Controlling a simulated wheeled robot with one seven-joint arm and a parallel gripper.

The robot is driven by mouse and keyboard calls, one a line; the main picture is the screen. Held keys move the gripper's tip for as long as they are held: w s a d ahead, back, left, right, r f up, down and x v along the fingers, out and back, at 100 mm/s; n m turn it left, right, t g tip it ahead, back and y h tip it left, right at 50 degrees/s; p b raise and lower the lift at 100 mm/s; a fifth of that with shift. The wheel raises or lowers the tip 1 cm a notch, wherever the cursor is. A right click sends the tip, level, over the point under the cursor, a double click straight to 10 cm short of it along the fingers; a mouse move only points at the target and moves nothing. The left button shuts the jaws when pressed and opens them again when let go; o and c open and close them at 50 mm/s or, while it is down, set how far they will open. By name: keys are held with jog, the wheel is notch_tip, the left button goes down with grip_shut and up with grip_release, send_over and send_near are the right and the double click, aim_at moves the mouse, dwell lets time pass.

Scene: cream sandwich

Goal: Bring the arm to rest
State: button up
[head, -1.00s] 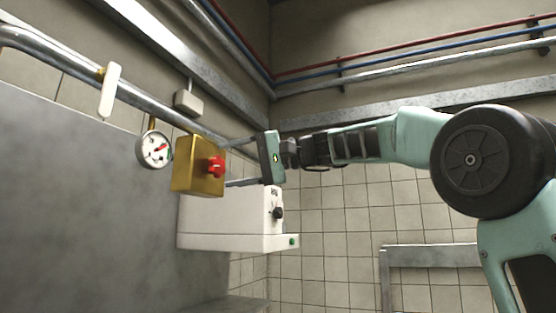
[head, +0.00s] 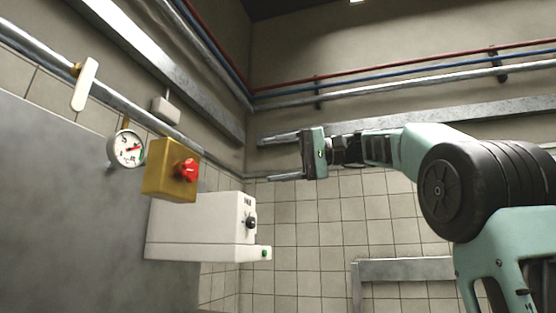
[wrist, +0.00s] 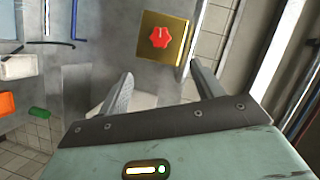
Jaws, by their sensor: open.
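My gripper (head: 267,158) is in the middle of the head view, at the end of my teal and black arm, with its two fingers pointing left. The fingers are apart with nothing between them. To their left, clear of them, is a yellow box with a red knob (head: 170,170). In the wrist view my gripper (wrist: 160,70) shows its two spread fingers, and the yellow box (wrist: 149,29) lies ahead beyond the fingertips.
A round gauge (head: 125,149) and a pipe with a white lever (head: 84,84) are on the left. A white machine (head: 196,232) with a black knob and green button stands below the yellow box. Pipes run along the back wall (head: 400,75). A metal frame (head: 405,268) is at lower right.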

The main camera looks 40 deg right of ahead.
dwell(0.4)
jog(key=w+a+f+m+g+h, duration=0.1)
jog(key=w+a+f+g, duration=0.1)
jog(key=a+f, duration=0.45)
jog(key=w+a+f+g+h, duration=0.15)
jog(key=a+f, duration=0.25)
jog(key=f, duration=0.6)
jog(key=s+a+f+n+g+h, duration=0.1)
jog(key=s+a+f+g, duration=0.1)
jog(key=a+f, duration=0.45)
jog(key=s+a+f+g+h, duration=0.1)
jog(key=s+a+f+h, duration=0.15)
jog(key=f, duration=0.65)
jog(key=s+a+f+n+g+h, duration=0.1)
jog(key=s+f+n+h, duration=0.5)
jog(key=s+f, duration=1.7)
notch_tip(320, 180, down, 2)
jog(key=n+g, duration=0.1)
jog(key=n, duration=0.2)
jog(key=shift+a+f+n+h, duration=0.25)
jog(key=shift+a+n+h, duration=0.1)
jog(key=shift+n+h, duration=0.05)
jog(key=shift+g, duration=0.25)
